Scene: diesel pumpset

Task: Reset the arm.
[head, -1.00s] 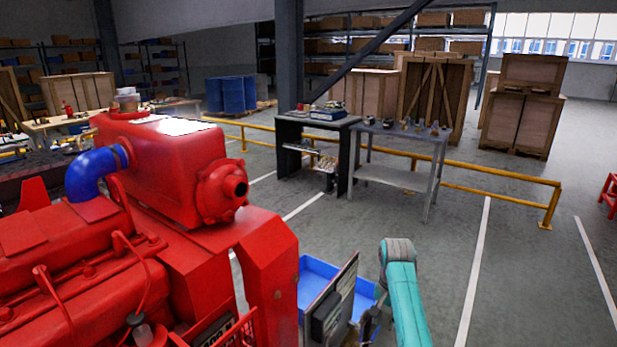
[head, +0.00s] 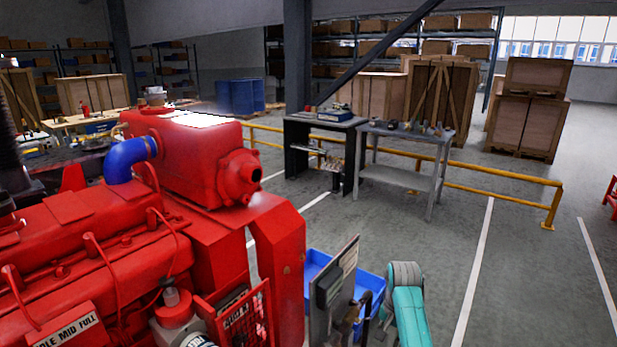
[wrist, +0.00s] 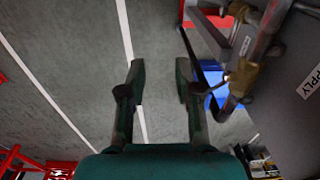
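My teal arm (head: 409,310) shows at the lower right of the head view, beside a dark panel and a blue bin. In the wrist view my gripper (wrist: 160,82) has its two dark fingers spread apart, with only grey floor and a white line between them. Nothing is held. The right finger is close to a metal frame with brass fittings (wrist: 243,78); I cannot tell whether they touch. In the head view the fingers are not clearly visible.
The red pumpset (head: 195,165) with a blue elbow pipe (head: 130,158) fills the left. A dark upright panel (head: 332,290) and blue bin (head: 371,284) stand by my arm. A grey table (head: 405,143) and yellow rail (head: 500,178) lie beyond.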

